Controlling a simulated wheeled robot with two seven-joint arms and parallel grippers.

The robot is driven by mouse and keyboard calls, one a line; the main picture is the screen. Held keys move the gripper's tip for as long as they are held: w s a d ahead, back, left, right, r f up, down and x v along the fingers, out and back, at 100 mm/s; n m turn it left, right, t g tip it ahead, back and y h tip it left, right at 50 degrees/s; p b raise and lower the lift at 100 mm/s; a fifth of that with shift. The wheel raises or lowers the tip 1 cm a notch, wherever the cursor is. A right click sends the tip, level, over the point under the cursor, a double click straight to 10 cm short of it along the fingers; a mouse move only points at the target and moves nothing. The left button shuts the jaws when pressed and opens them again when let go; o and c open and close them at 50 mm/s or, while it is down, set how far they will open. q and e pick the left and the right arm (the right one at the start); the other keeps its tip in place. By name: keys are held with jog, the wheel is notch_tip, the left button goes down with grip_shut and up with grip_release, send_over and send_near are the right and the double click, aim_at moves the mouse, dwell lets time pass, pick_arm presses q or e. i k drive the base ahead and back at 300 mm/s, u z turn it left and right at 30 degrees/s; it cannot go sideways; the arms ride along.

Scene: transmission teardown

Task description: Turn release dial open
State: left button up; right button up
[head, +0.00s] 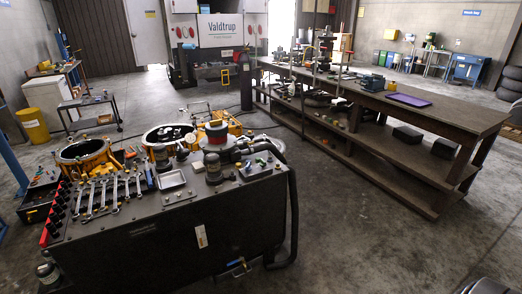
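A dark workstation cabinet (170,235) stands in the near left. On its top are a red-capped round part (216,128), several wrenches (110,192), a small metal tray (171,180) and a dark round fitting (212,165). A row of red-tipped knobs (55,205) runs along its left edge. Yellow-orange round housings (82,152) sit behind the top. I cannot tell which part is the release dial, or its setting, at this size. Neither of my grippers is in view.
A long dark workbench (440,112) with a lower shelf runs along the right, bearing a purple tray (410,100). A thick black hose (291,215) hangs at the cabinet's right side. A small cart (90,112) stands at the back left. The concrete floor between cabinet and bench is clear.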

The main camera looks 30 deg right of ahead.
aim_at(263, 163)
jog(key=z, duration=0.05)
jog(key=i, duration=0.9)
jog(key=z, duration=0.8)
jog(key=i, duration=0.9)
jog(key=z, duration=0.95)
